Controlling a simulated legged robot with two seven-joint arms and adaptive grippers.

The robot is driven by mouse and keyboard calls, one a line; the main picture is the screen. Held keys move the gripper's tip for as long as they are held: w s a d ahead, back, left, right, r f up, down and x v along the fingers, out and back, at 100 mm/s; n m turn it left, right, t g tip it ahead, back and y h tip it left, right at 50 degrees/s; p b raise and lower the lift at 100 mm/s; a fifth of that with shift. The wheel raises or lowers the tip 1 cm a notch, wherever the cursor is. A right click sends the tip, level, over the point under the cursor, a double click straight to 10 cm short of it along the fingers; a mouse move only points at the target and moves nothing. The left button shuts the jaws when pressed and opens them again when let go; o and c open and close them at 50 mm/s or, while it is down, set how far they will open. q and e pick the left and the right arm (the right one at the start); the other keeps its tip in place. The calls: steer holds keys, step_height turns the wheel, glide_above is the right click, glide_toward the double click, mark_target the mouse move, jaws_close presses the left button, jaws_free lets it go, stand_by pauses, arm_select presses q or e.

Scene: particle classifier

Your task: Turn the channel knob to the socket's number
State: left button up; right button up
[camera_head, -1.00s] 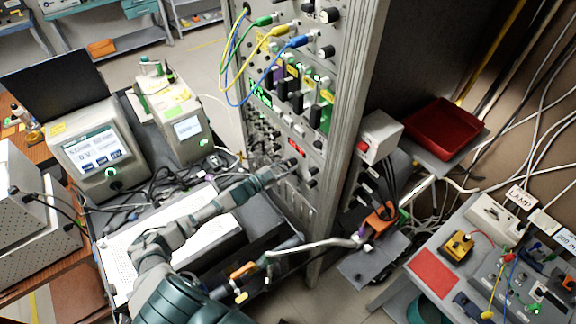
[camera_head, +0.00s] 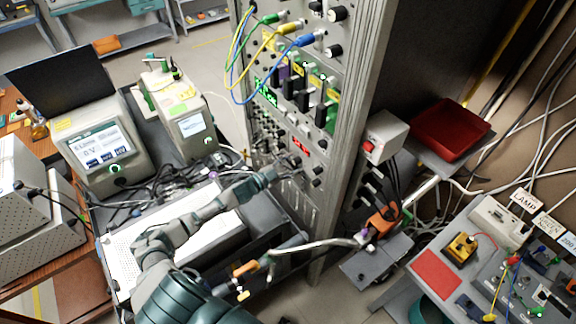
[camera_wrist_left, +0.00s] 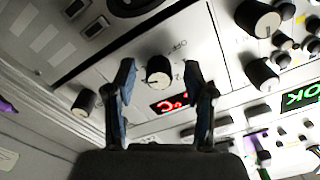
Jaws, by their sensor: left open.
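My left gripper (camera_head: 286,163) reaches the lower part of the rack front in the head view. In the left wrist view it is open (camera_wrist_left: 160,76), with one dark finger on each side of a small round black knob (camera_wrist_left: 158,70). The knob has a white pointer line and markings around it. I see no finger clearly touching it. A red lit display (camera_wrist_left: 172,103) is beside the knob; its digits are tilted and hard to read. The display also shows in the head view (camera_head: 297,145). The socket and its number cannot be made out.
Other black knobs (camera_wrist_left: 257,18) sit close by on the panel. A green display (camera_wrist_left: 299,97) is at the right of the wrist view. Yellow, green and blue cables (camera_head: 262,45) hang from the upper rack (camera_head: 352,120). A red tray (camera_head: 450,130) stands right of the rack.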

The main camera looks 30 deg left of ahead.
arm_select(q)
steer(key=v, duration=1.2)
steer(key=shift+f, duration=0.2)
